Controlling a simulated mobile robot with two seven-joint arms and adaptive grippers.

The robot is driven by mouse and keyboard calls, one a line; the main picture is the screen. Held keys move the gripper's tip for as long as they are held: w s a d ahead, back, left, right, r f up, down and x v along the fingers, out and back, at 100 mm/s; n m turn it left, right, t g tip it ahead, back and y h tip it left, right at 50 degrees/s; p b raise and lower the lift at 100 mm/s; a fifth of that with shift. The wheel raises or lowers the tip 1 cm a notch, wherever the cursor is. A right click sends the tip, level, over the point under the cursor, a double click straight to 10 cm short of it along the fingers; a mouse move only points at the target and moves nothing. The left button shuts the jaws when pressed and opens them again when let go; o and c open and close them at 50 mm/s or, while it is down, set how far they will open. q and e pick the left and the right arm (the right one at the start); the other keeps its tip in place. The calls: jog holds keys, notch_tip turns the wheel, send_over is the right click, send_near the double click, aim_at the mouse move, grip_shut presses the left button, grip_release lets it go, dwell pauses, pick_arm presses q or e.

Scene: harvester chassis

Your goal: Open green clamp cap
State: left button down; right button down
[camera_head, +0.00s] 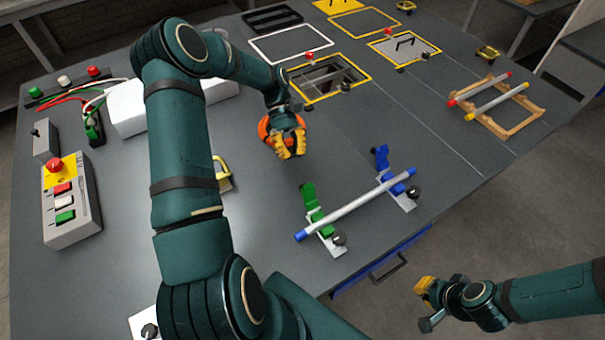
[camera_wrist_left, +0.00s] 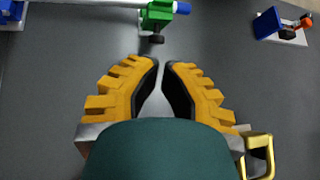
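The green clamp (camera_head: 324,230) stands on a small light plate on the table, with a black knob at its near side. A green part (camera_head: 309,195) rises on the far side of the white rod (camera_head: 355,204). I cannot tell for sure whether this is the cap. The green clamp also shows at the top of the left wrist view (camera_wrist_left: 155,16), beside the rod's blue end. My left gripper (camera_head: 290,150) is above the table, beyond and left of the clamp, with a narrow gap between its yellow fingertips and nothing held. My right gripper (camera_head: 428,295) is off the table's front edge.
The blue clamp (camera_head: 384,158) supports the rod's other end. A yellow handle (camera_head: 224,172) is left of my left gripper. A control box (camera_head: 70,205) stands at far left, and a wooden rack (camera_head: 500,108) at right. Bare table lies between my left gripper and the green clamp.

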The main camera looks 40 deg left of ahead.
aim_at(303, 185)
pick_arm(q)
notch_tip(303, 185, up, 7)
jog(key=s+d+n+t+y, duration=0.1)
jog(key=s+d+t+y, duration=0.15)
jog(key=t+y, duration=0.45)
jog(key=shift+g+y, duration=0.4)
jog(key=shift+y, duration=0.2)
jog(key=f, duration=0.3)
jog(key=f+b, duration=0.1)
jog(key=f, duration=0.5)
jog(key=shift+d+f, duration=0.35)
jog(key=shift+f, duration=0.05)
jog(key=d, duration=0.1)
jog(key=s+d+r, duration=0.1)
jog(key=shift+d+r, duration=0.3)
jog(key=shift+d, duration=0.05)
jog(key=shift+s+d, duration=0.15)
jog(key=shift+d, duration=0.15)
jog(key=shift+r, duration=0.1)
